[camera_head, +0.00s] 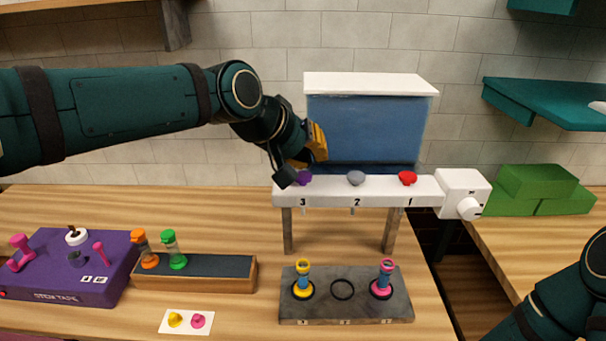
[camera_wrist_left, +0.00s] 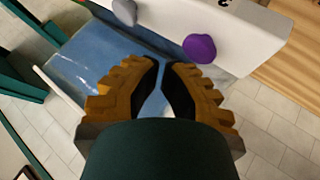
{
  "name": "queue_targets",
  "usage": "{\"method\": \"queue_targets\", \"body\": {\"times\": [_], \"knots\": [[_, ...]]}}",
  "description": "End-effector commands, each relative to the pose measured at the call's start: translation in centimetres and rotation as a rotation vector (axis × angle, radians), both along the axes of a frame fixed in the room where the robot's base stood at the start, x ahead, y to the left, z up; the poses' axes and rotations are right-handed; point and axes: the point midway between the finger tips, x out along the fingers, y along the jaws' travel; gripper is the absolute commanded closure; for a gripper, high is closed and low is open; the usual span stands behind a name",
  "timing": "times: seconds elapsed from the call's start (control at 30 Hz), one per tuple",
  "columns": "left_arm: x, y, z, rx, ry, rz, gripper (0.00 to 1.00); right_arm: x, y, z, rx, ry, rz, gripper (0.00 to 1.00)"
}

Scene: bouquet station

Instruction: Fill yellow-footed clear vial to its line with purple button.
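The yellow-footed clear vial (camera_head: 303,279) stands upright on the dark tray (camera_head: 343,309), in the left ring, below the outlet marked 3. Its line and fill level are too small to tell. The purple button (camera_head: 304,178) is on the white dispenser bar (camera_head: 330,190) above the 3; it also shows in the left wrist view (camera_wrist_left: 199,48). My left gripper (camera_head: 296,172) is close beside the purple button in the head view; contact cannot be told. In the left wrist view its fingertips (camera_wrist_left: 162,63) are nearly together with nothing held. My right gripper is out of view.
Grey (camera_head: 356,178) and red (camera_head: 407,178) buttons sit along the bar. A pink-footed vial (camera_head: 382,283) stands in the right ring; the middle ring is empty. A wooden rack (camera_head: 213,283) with orange and green vials and a purple box (camera_head: 60,270) stand left.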

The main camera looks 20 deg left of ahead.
Motion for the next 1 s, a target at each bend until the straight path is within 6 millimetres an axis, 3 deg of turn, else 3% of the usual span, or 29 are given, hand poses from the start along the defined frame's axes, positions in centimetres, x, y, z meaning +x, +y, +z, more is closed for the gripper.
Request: {"method": "queue_targets", "body": {"times": [1.0], "knots": [[0.0, -0.01, -0.94, 0.0, 0.0, 0.0, 1.0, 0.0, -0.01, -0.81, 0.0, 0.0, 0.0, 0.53]]}}
